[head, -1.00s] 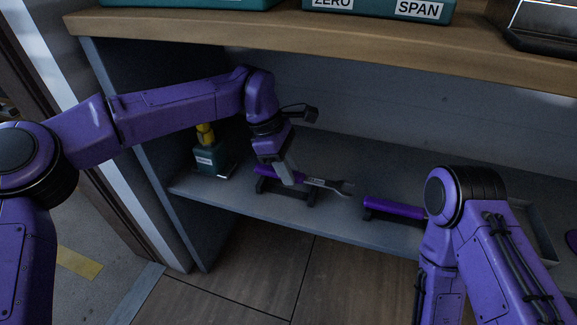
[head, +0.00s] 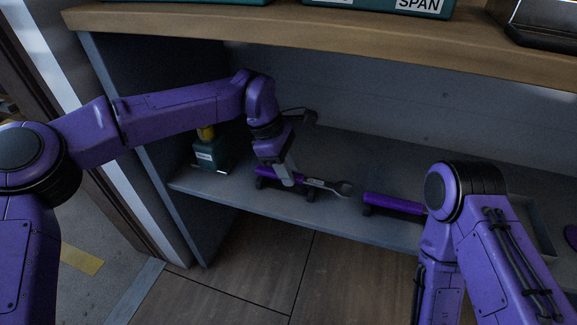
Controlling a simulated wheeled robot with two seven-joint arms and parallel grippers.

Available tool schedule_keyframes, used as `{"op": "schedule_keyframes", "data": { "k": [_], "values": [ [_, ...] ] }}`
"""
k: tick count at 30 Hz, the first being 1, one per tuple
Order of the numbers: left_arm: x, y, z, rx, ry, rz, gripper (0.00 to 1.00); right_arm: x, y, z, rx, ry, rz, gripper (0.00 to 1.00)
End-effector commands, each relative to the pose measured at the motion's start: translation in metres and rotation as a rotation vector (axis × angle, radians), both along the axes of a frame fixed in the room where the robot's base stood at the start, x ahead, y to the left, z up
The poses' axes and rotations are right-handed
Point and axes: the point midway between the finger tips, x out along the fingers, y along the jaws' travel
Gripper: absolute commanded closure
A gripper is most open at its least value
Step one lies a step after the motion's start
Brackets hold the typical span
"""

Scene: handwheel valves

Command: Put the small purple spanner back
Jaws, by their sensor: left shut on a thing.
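The small purple spanner (head: 318,182) has a purple handle and a grey open-ended head that points right. It lies level at a dark two-post rest (head: 311,193) on the shelf under the counter. Whether its handle bears fully on the rest is too small to tell. My left gripper (head: 288,181) reaches down from above and is shut on the spanner's handle near its left part; the fingers hide some of it. My right arm comes in at the lower right, and its gripper is out of the picture.
A second purple handle (head: 392,204) lies on a rest to the right, partly behind my right arm. A teal box with a yellow top (head: 210,153) stands at the shelf's left. The wooden counter (head: 330,38) overhangs the shelf (head: 235,190).

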Motion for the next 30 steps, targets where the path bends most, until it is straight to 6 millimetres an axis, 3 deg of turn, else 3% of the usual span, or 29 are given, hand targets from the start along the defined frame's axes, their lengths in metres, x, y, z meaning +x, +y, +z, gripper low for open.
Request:
{"op": "schedule_keyframes", "data": {
  "k": [12, 13, 15, 21, 22, 24, 30],
  "values": [
    [0.0001, 0.0001, -0.0064, 0.0, 0.0, 0.0, 1.0, 0.0, 0.0001, 0.0006, 0.0, 0.0, 0.0, 0.57],
    [0.0001, 0.0001, -0.0064, 0.0, 0.0, 0.0, 0.65, 0.0, 0.0001, 0.0006, 0.0, 0.0, 0.0, 0.57],
    [0.0001, 0.0001, -0.0064, 0.0, 0.0, 0.0, 0.43, 0.0, 0.0001, 0.0006, 0.0, 0.0, 0.0, 0.57],
    [0.0001, 0.0, -0.0065, 0.0, 0.0, 0.0, 0.42, 0.0, 0.0, 0.0005, 0.0, 0.0, 0.0, 0.57],
    [0.0, 0.0001, -0.0069, 0.001, 0.001, 0.001, 0.39, 0.0, 0.0, 0.0005, 0.0, 0.0, 0.0, 0.57],
    [0.0, 0.0001, -0.0069, 0.001, 0.001, 0.001, 0.17, 0.0, 0.0, 0.0005, 0.0, 0.0, 0.0, 0.57],
    [0.0, 0.0, -0.0068, 0.0, 0.001, 0.0, 0.17, 0.0, 0.0, 0.0005, 0.0, 0.0, 0.0, 0.57]
  ]
}}
